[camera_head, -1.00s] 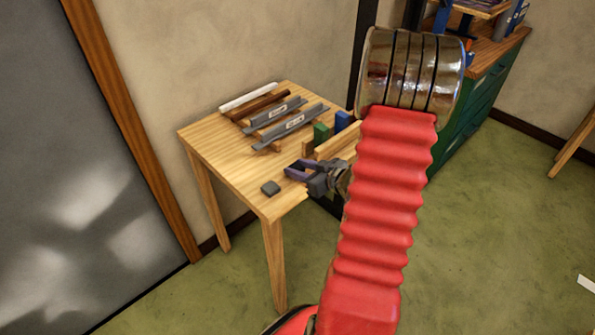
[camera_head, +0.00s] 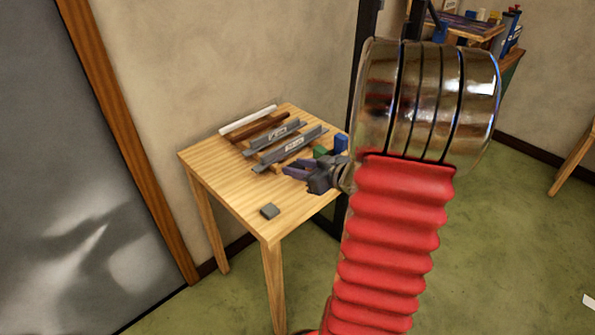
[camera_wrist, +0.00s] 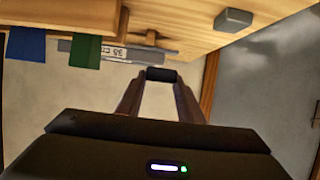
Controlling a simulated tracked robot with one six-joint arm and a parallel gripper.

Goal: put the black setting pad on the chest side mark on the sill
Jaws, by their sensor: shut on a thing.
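My gripper (camera_head: 287,171) is above the right part of the small wooden table, its fingers pointing left in the head view. In the wrist view my gripper (camera_wrist: 161,78) is shut on a small black pad (camera_wrist: 161,75), held across between the fingertips. The fingers hide the pad in the head view. I cannot make out the sill or the chest side mark in either view.
A dark grey block (camera_head: 270,211) lies near the table's (camera_head: 225,190) front corner.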

